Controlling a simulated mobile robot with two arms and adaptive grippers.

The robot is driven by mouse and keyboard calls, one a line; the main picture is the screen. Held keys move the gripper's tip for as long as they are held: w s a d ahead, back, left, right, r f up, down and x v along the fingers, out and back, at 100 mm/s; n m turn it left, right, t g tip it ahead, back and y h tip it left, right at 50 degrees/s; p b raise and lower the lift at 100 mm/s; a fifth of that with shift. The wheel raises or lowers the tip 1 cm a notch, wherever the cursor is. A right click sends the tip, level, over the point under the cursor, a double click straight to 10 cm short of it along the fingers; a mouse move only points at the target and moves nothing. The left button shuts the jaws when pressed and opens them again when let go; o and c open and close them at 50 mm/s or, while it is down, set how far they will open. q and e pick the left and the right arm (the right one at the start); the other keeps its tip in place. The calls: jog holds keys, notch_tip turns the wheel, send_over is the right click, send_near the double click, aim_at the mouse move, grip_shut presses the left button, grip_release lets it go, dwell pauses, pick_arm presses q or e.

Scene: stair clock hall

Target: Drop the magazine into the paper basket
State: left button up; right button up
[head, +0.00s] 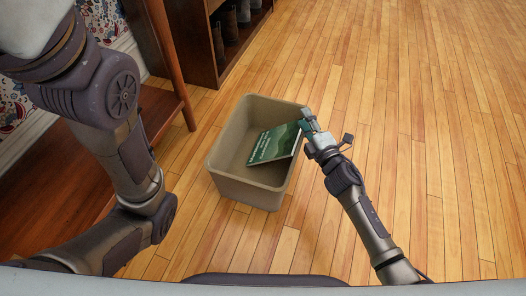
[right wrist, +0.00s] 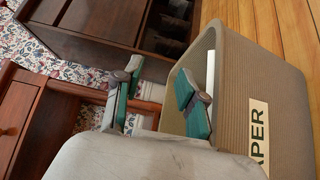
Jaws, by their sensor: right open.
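The paper basket (head: 226,137) is a beige open-topped bin standing on the wooden floor in the middle of the head view. The magazine (head: 270,147), green with white lettering, is tilted inside the basket, its upper right corner close to the right rim. My right gripper (head: 307,120) is open at the basket's right rim, beside that corner. In the right wrist view, its teal-padded fingers are spread apart with nothing between them. The basket (right wrist: 285,90) there shows a "PAPER" label, and a pale edge shows inside it. My left arm crosses the head view's left side; its gripper is out of view.
A dark wooden shelf (head: 205,40) with boots stands behind the basket. A reddish-brown wooden table (head: 172,60) stands at the left by a patterned wall. The floor (head: 440,130) to the right is clear.

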jog(key=shift+s+f, duration=0.1)
jog(key=shift+s, duration=0.05)
jog(key=v, duration=1.1)
jog(key=shift+s, duration=0.35)
